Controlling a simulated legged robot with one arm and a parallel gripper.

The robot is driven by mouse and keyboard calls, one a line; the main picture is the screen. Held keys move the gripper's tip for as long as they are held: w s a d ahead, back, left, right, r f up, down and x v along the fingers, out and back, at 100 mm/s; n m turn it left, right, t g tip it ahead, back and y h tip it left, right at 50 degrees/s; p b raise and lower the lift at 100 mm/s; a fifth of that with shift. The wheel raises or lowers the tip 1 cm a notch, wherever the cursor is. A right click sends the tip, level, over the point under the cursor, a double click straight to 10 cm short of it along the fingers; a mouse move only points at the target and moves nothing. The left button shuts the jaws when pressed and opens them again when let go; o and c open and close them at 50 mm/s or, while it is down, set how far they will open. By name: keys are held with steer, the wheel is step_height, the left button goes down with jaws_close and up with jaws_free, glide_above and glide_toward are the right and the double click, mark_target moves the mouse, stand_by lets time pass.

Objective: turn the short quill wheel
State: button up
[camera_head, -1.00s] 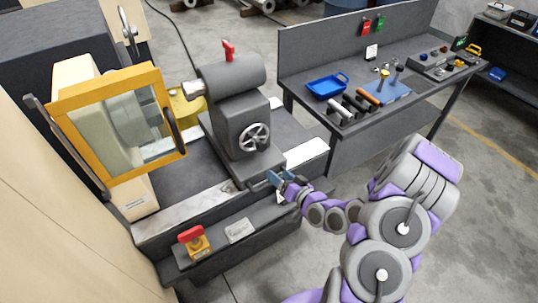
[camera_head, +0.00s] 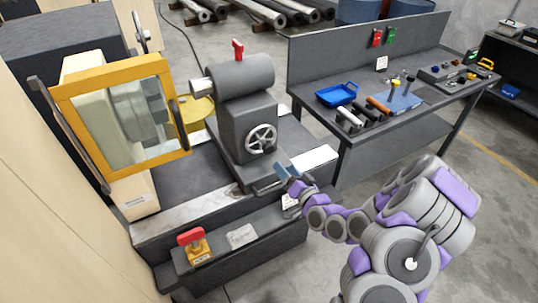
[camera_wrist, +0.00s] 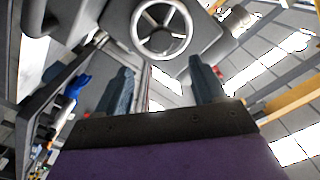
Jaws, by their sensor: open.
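The quill wheel (camera_head: 261,139) is a small silver spoked handwheel on the front of the grey tailstock (camera_head: 247,115). It also shows in the wrist view (camera_wrist: 162,28), at the top, beyond and between my fingertips. My gripper (camera_head: 286,173) is open and empty, just in front of and below the wheel, to its right in the head view. In the wrist view its two blue-grey fingers (camera_wrist: 159,80) stand well apart, with a gap between them and the wheel. No finger visibly touches it.
A red-topped lever (camera_head: 238,50) stands on the tailstock. A yellow-framed guard (camera_head: 120,115) is at left. A red button on a yellow box (camera_head: 195,245) sits at the front ledge. A grey workbench (camera_head: 430,100) with a blue tray (camera_head: 337,95) stands at right.

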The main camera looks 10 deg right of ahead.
mark_target(270, 150)
steer(key=b+x, duration=0.2)
steer(key=x, duration=1)
steer(key=shift+a, duration=0.1)
steer(key=shift+w, duration=0.1)
steer(key=c, duration=1)
steer(key=shift+c, duration=0.2)
